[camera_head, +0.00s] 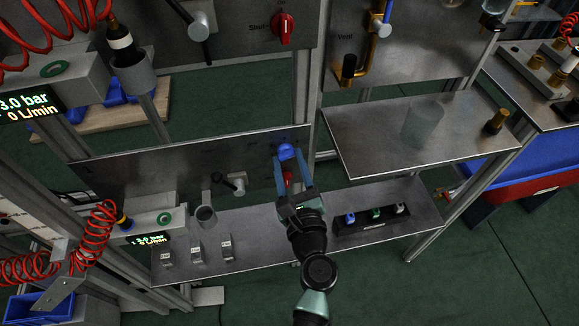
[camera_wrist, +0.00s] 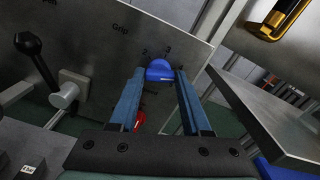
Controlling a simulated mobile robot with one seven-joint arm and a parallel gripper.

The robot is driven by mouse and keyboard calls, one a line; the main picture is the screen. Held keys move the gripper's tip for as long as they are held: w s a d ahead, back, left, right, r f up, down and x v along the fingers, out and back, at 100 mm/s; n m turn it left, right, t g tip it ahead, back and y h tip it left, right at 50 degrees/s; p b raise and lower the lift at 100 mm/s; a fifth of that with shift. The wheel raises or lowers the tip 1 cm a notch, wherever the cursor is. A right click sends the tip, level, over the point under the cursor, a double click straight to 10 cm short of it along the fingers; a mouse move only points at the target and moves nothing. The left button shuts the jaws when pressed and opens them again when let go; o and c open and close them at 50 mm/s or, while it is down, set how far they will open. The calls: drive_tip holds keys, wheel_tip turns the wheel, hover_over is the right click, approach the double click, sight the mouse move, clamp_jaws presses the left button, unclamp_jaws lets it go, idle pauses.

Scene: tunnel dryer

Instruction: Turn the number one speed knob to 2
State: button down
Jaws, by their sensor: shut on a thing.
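A blue knob (camera_wrist: 161,71) sits on the upright grey panel (camera_wrist: 100,25); the digits 2 and 3 are printed above it in the wrist view. I cannot tell which digit it points to, nor read a label naming it number one. My gripper (camera_head: 289,160) reaches up to this blue knob (camera_head: 285,151) in the head view. In the wrist view the two blue fingers of my gripper (camera_wrist: 160,75) stand on either side of the knob, shut on it. The lower part of the knob's dial is hidden between the fingers.
A red knob (camera_wrist: 140,121) is just below, between my fingers. A black-handled lever (camera_wrist: 45,70) stands out at left. A metal shelf (camera_head: 350,150) juts out at right, holding a clear beaker (camera_head: 422,122). A lower shelf holds small labelled blocks (camera_head: 197,252).

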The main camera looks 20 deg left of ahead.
drive_tip(key=n+b, duration=0.3)
drive_tip(key=n, duration=0.3)
drive_tip(key=shift+f+b, duration=0.2)
drive_tip(key=shift+b, duration=0.15)
drive_tip(key=n+b, duration=0.4)
drive_tip(key=n, duration=0.2)
drive_tip(key=shift+s+a+n, duration=0.1)
drive_tip(key=shift+n, duration=0.3)
drive_tip(key=shift+n+b, duration=4.85)
drive_tip(key=shift+n, duration=1.75)
drive_tip(key=shift+c, duration=1.8)
unclamp_jaws()
